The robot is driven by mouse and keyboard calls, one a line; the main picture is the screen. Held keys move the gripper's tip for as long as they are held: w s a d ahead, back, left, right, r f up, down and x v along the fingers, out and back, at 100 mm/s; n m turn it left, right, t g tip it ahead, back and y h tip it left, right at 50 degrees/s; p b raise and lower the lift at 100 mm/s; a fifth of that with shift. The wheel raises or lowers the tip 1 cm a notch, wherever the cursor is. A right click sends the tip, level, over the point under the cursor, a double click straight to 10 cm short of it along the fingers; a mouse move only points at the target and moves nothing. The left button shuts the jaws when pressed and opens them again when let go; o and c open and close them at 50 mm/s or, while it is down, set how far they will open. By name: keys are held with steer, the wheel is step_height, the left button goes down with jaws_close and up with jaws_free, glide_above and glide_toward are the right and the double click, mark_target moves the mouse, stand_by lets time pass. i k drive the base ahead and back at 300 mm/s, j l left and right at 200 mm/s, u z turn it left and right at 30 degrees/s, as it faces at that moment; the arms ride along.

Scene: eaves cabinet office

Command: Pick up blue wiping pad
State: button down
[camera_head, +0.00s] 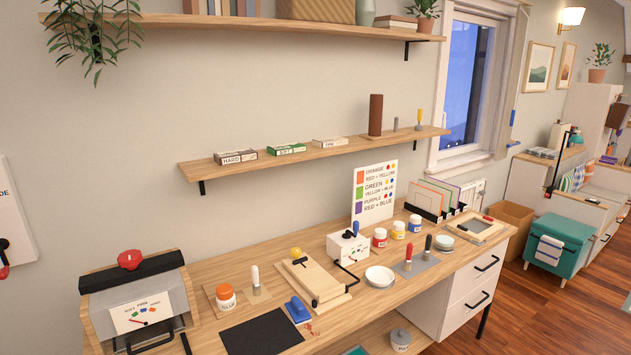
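A blue pad (297,310), which looks like the wiping pad, lies on the wooden desk (232,273) in the camera_head view. It sits near the desk's front edge, right of a dark flat mat (262,333) and left of small reddish marks on the desk. A wooden board press (317,287) is just behind and to its right. Nothing visibly covers the pad. My gripper is not in view, so its place relative to the pad cannot be told.
A jar with an orange lid (226,297) and a scraper (256,282) stand behind the mat. A grey machine with a red knob (140,310) fills the desk's left end. A white bowl (380,277) and several paint jars stand to the right. A shelf (310,153) hangs above.

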mark_target(298, 314)
steer(key=l, duration=0.15)
steer(key=i+j+u, duration=0.25)
steer(key=i, duration=0.5)
steer(key=i+u, duration=0.25)
steer(key=i, duration=0.45)
